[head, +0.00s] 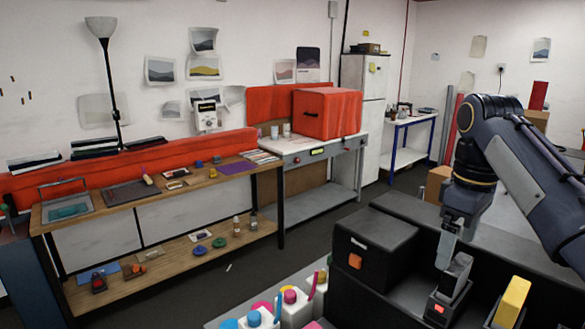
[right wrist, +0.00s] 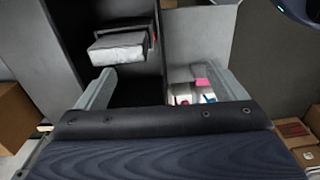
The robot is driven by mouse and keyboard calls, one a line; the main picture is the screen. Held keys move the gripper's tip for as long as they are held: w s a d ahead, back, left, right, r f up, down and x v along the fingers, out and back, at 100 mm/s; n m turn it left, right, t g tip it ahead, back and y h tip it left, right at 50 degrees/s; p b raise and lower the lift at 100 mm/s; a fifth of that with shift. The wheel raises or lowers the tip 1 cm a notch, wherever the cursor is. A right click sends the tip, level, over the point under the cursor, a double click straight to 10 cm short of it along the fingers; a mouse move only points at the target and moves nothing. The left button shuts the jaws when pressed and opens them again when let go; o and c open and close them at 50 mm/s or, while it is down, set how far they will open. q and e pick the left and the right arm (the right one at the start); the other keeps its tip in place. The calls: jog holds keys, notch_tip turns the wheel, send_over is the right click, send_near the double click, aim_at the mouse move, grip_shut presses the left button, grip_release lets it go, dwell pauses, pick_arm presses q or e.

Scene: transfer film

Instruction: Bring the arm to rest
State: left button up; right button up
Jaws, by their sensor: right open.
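My right arm comes in from the right side of the head view and bends down. Its gripper (head: 452,245) points downward over a dark compartmented unit (head: 405,295). In the right wrist view the two grey fingers of my right gripper (right wrist: 155,76) stand wide apart with nothing held between them. A grey and black piece (head: 455,270) stands just below the gripper in the head view; I cannot tell whether they touch. A grey-topped block (right wrist: 118,48) lies beyond the fingers in the wrist view. My left gripper is not in view.
A black box with an orange patch (head: 375,243) stands left of the gripper, and a yellow block (head: 512,302) stands to its right. White bottles with coloured caps (head: 290,305) are at the front. A wooden workbench (head: 155,190) runs along the wall; the floor between is mostly clear.

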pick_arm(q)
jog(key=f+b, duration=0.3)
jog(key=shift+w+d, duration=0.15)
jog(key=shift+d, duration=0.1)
pick_arm(e)
jog(key=s+a+f+m+t+y, duration=0.1)
jog(key=s+a+f+m, duration=0.1)
jog(key=s+f, duration=0.5)
jog(key=s+a+f+m+t+y, duration=0.1)
jog(key=s+a+f+m+t, duration=0.1)
jog(key=s+f+m, duration=0.2)
jog(key=s+a+f+m+t+y, duration=0.1)
jog(key=s+a+f+m+t, duration=0.1)
jog(key=s+f, duration=0.8)
notch_tip(320, 180, down, 4)
jog(key=shift+s+a+m+y, duration=0.3)
jog(key=shift+a+m, duration=0.2)
jog(key=shift+m, duration=0.4)
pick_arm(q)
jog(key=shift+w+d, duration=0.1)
pick_arm(e)
jog(key=shift+d+t, duration=0.1)
jog(key=shift+t, duration=0.2)
